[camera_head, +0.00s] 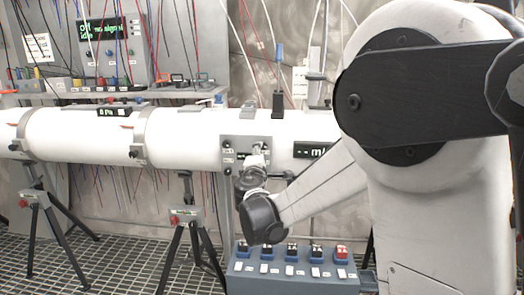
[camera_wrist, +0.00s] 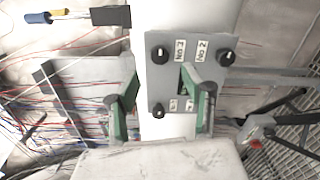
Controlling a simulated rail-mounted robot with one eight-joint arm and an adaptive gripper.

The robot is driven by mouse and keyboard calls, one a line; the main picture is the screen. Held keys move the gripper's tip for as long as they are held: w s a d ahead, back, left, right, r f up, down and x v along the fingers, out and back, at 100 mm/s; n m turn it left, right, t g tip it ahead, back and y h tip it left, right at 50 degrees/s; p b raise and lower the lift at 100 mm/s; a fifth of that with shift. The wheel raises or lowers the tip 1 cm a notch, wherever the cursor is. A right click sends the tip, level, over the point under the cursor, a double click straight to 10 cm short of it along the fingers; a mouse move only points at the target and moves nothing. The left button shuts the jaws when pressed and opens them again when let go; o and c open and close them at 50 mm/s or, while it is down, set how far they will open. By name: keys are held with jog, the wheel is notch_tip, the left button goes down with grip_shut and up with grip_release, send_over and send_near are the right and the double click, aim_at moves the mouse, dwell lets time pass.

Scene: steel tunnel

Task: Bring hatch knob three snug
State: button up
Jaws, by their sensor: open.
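The grey hatch plate (camera_wrist: 153,82) on the white pipe (camera_wrist: 155,128) fills the middle of the wrist view. Hatch knob three (camera_wrist: 160,53), a black knob with a pale mark, is beside the "No 3" label at the plate's upper left. Knob two (camera_wrist: 226,57) is at the upper right and another black knob (camera_wrist: 158,110) at the lower left. My gripper (camera_wrist: 160,80) is open, its green-padded fingers apart and empty over the plate. The right finger hides the plate's lower right. In the head view my gripper (camera_head: 258,151) is in front of the hatch plate (camera_head: 231,155).
The pipe (camera_head: 75,135) runs across the head view on tripods (camera_head: 184,217). A blue-grey switch box (camera_head: 290,275) stands below my gripper. A shelf (camera_head: 120,95) with instruments and hanging cables is behind. A dark display (camera_head: 312,150) is right of the plate.

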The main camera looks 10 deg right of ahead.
jog(key=shift+v, duration=2.15)
jog(key=s+d+r+m+g+p, duration=0.1)
jog(key=s+d+m+g, duration=0.3)
jog(key=s, duration=0.5)
jog(key=s+d+m+g+p, duration=0.1)
jog(key=s+d+m+g, duration=0.1)
jog(key=s+d+m, duration=0.55)
jog(key=s+a+f+m+g+y, duration=0.1)
jog(key=s+a+y, duration=0.1)
jog(key=s, duration=0.5)
jog(key=s+a+f+m+g+y+p, duration=0.1)
jog(key=s+a+f+m, duration=0.1)
jog(key=s, duration=0.6)
jog(key=s+a+f+m+g+y, duration=0.2)
jog(key=s+a, duration=0.1)
jog(key=s, duration=0.4)
jog(key=shift+s+a+f+y, duration=0.15)
jog(key=shift+a+f+y, duration=0.1)
jog(key=shift+a+y, duration=0.05)
